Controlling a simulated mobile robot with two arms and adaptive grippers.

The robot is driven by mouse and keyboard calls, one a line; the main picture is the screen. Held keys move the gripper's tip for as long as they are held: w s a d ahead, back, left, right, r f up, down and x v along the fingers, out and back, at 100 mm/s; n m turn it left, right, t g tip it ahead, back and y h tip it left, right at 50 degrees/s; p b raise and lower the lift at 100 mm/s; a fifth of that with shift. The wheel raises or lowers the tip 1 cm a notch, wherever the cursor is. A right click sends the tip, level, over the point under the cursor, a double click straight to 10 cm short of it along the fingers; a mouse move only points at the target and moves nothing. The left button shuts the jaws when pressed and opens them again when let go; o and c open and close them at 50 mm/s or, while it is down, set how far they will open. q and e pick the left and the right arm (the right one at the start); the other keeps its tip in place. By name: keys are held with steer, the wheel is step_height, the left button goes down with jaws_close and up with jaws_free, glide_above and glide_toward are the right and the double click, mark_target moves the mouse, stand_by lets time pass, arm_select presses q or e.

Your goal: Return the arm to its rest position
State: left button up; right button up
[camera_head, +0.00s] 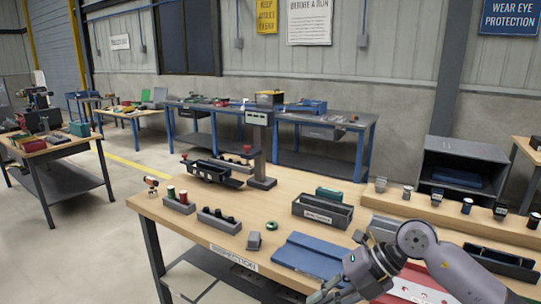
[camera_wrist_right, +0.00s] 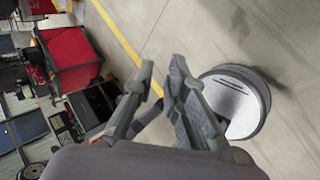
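My right arm comes in from the lower right in the head view, and its gripper (camera_head: 332,293) hangs at the bottom edge in front of the workbench (camera_head: 170,225). The gripper is partly cut off there. In the right wrist view the two fingers of the right gripper (camera_wrist_right: 163,78) stand apart with a gap between the tips and nothing between them. Bare floor (camera_wrist_right: 190,35) shows beyond them. My left gripper is not in view.
Near the right arm on the bench lie a blue plate (camera_head: 305,252), a red plate (camera_head: 415,283) and a small grey block (camera_head: 254,241). A grey bin (camera_head: 322,212) and a post-mounted display (camera_head: 258,120) stand behind. The wrist view shows a red cabinet (camera_wrist_right: 70,55).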

steer(key=s+a+r+y, duration=0.2)
steer(key=a+r+y, duration=0.3)
steer(key=a, duration=0.4)
step_height(320, 180, up, 7)
steer(key=a+m+t+y, duration=0.1)
steer(key=m+t+y, duration=0.4)
steer(key=t+y, duration=0.15)
steer(key=w+d+m+t+h, duration=0.4)
steer(key=d+m+t+h, duration=0.4)
steer(key=m+t, duration=0.55)
steer(key=s+d+f+m+g+h, duration=0.25)
steer(key=d+f+m+h, duration=0.35)
steer(key=f, duration=0.3)
steer(key=s+d+f+m+g+h, duration=0.1)
steer(key=d+f+m+g+h, duration=0.2)
steer(key=d+f+m+h, duration=0.45)
steer(key=s+a+f+g+y, duration=0.1)
steer(key=s+f+g, duration=0.5)
steer(key=s+f, duration=0.45)
steer(key=s+f+g, duration=0.6)
steer(key=s+f, duration=0.1)
steer(key=s, duration=0.6)
step_height(320, 180, down, 24)
steer(key=s+d+f+g, duration=0.2)
steer(key=s+f, duration=1.6)
steer(key=shift+d, duration=0.35)
